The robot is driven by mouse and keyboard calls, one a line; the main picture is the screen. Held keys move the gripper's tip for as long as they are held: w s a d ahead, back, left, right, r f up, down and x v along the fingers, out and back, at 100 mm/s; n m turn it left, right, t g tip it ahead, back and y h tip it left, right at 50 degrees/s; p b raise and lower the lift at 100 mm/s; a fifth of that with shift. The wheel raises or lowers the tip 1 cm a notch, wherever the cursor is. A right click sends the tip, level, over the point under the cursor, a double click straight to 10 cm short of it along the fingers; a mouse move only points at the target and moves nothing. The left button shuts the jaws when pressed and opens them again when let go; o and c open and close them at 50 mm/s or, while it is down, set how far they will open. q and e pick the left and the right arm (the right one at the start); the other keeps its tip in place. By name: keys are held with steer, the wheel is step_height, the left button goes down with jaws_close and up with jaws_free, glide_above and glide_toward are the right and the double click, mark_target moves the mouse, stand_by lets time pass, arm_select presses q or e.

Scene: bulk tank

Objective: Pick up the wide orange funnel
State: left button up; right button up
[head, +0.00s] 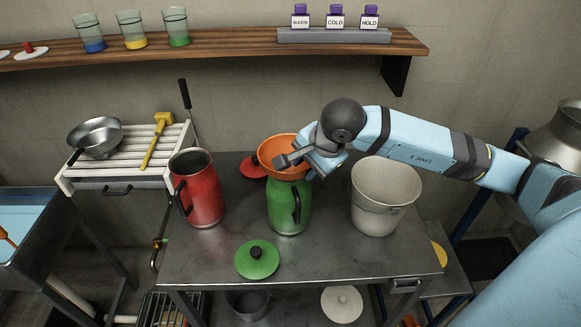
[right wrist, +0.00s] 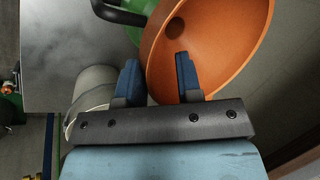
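The wide orange funnel (head: 269,147) sits mouth up on top of the green can (head: 287,214) on the metal table. My right gripper (head: 296,163) is at the funnel's near right rim. In the right wrist view the gripper (right wrist: 160,74) is open, with a clear gap between its fingers. The funnel (right wrist: 225,40) fills the upper right there; one finger shows over its inside and the other just outside its rim. Whether either finger touches it, I cannot tell. My left gripper is not in view.
A red can (head: 201,193) stands left of the green can, and a pale bucket (head: 381,192) stands right. A green lid (head: 257,262) lies in front and a red lid (head: 253,167) behind. A wooden shelf (head: 230,43) runs along the wall above.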

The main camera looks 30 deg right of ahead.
jaws_close()
stand_by(0.3)
